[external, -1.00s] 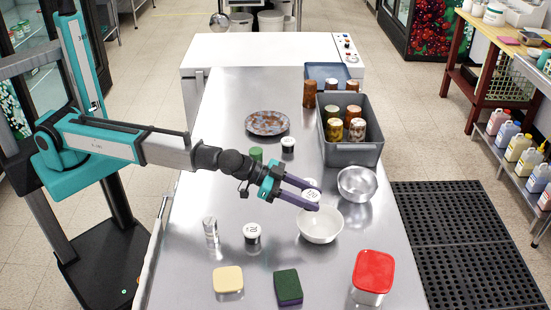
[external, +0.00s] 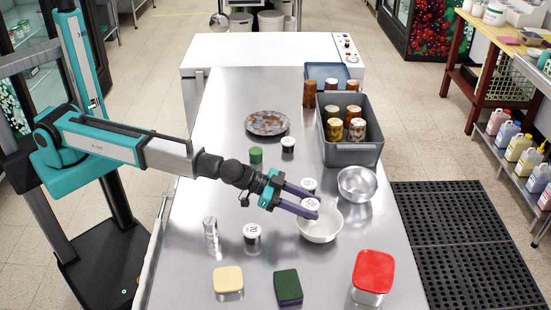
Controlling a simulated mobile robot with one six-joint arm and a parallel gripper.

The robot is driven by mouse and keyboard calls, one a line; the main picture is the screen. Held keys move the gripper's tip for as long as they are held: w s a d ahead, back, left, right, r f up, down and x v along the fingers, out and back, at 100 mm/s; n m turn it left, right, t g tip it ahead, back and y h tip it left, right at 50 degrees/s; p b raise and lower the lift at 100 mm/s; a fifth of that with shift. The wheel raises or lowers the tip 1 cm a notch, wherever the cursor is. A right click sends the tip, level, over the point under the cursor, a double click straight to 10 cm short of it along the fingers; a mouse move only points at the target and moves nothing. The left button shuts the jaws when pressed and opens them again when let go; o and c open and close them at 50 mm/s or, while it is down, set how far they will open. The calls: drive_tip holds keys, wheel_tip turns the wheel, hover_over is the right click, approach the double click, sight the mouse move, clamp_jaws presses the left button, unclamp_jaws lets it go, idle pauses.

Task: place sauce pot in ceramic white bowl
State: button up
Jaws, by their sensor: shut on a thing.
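The ceramic white bowl (external: 320,236) stands on the steel counter, right of the middle. My gripper (external: 311,203) reaches in from the left and is shut on a small sauce pot with a white, dark-marked lid (external: 310,204). The pot is at the back left rim of the bowl in the picture; its lower part is hidden by the near finger. I cannot tell whether it touches the bowl. Another white-lidded pot (external: 308,184) shows just behind the far finger, partly hidden.
A metal bowl (external: 357,184) stands close behind the white bowl. A grey bin (external: 350,154) with jars is farther back. White-lidded pots stand at front left (external: 252,236) and back (external: 288,145). A sponge (external: 288,286) and red-lidded container (external: 373,272) lie in front.

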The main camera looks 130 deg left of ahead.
drive_tip(key=o, duration=1)
drive_tip(key=shift+o, duration=0.2)
drive_tip(key=shift+s+d, duration=0.1)
drive_tip(key=shift+s, duration=0.05)
drive_tip(key=b+v, duration=0.2)
drive_tip(key=v, duration=0.9)
drive_tip(key=shift+s+r+b, duration=0.2)
drive_tip(key=shift+s+b, duration=0.1)
drive_tip(key=shift+d, duration=0.15)
